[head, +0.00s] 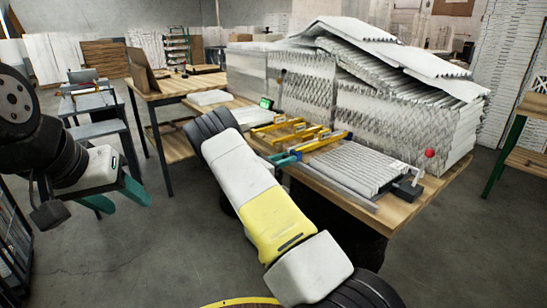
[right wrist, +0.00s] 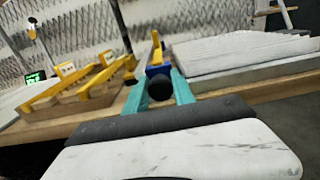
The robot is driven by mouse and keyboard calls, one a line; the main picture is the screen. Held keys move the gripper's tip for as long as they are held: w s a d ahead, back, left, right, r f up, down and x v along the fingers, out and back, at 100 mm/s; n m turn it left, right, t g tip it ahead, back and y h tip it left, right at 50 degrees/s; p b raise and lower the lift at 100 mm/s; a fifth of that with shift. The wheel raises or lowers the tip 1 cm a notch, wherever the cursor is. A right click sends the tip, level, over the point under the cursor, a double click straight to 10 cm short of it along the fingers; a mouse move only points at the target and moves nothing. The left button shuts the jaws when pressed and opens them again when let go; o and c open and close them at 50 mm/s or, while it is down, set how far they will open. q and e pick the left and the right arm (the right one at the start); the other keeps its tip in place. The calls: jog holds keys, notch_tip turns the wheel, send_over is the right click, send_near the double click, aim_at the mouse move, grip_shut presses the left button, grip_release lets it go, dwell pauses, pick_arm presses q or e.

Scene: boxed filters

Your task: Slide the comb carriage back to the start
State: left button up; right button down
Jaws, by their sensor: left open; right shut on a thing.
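The comb carriage (head: 325,141) is a yellow bar with blue ends, lying across the near bench beside a pleated white sheet (head: 350,168). In the right wrist view its blue end (right wrist: 157,70) and yellow bar point away from me. My right gripper (head: 285,158) is at the carriage's near end. In the right wrist view its teal fingers (right wrist: 160,84) are shut on a dark round knob (right wrist: 160,90) at that end. My left gripper (head: 120,197) is open and empty, away from the bench at the left. My right forearm hides part of the bench's front.
Yellow bars (head: 276,126) lie left of the carriage, near a small green-lit display (head: 266,103). A lever with a red ball (head: 429,153) stands at the bench's right end. Stacked filter packs (head: 375,110) line the back. Another wooden table (head: 180,85) stands behind left.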

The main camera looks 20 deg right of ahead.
jog(key=shift+w+a+r, duration=0.1)
jog(key=shift+w+a, duration=0.05)
jog(key=shift+w, duration=0.1)
jog(key=c, duration=1.1)
grip_release()
jog(key=shift+w, duration=0.1)
jog(key=v, duration=0.8)
